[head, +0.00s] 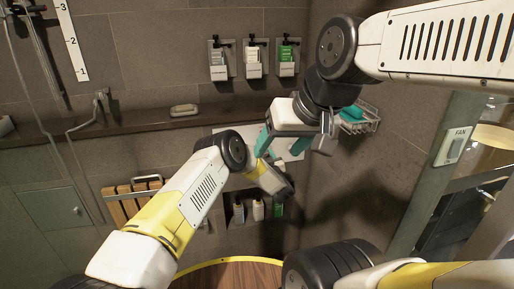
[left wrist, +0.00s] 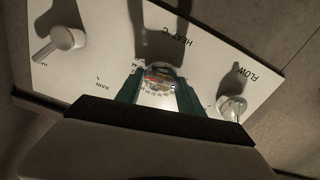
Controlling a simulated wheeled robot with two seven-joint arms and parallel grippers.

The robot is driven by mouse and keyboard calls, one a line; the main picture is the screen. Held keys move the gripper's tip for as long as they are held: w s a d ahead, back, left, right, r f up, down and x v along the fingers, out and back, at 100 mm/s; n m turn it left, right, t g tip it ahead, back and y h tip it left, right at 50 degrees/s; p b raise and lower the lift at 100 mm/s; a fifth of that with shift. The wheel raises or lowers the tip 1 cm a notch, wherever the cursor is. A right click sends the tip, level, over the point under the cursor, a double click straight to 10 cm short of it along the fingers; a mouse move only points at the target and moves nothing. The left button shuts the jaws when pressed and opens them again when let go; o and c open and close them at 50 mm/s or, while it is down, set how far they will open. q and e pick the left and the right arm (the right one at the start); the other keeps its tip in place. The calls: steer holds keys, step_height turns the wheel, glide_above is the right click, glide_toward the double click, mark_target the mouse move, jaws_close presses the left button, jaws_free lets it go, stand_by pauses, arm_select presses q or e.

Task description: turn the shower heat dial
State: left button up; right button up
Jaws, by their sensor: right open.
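The shower heat dial (left wrist: 160,74) shows in the left wrist view, round with a number scale and a red mark, under the "HEAT °C" label. It sits on a pale control panel (left wrist: 220,62), which the arms partly cover in the head view (head: 298,154). My left gripper (left wrist: 159,80) has its teal fingers on either side of the dial; I cannot tell whether they touch it. In the head view its fingers are hidden or hard to pick out. My right gripper (head: 282,146) is open in front of the panel, teal fingers pointing down.
A flow knob (left wrist: 232,108) and a lever knob (left wrist: 62,42) flank the dial. A wire basket (head: 358,120) is right of the right gripper. Wall dispensers (head: 253,60) hang above; a niche with bottles (head: 258,209) lies below. A wooden shelf (head: 140,121) runs left.

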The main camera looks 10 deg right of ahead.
arm_select(q)
steer(key=shift+c, duration=0.6)
steer(key=shift+a, duration=0.1)
steer(key=shift+n, duration=4.3)
steer(key=shift+r, duration=0.1)
steer(key=o, duration=1.4)
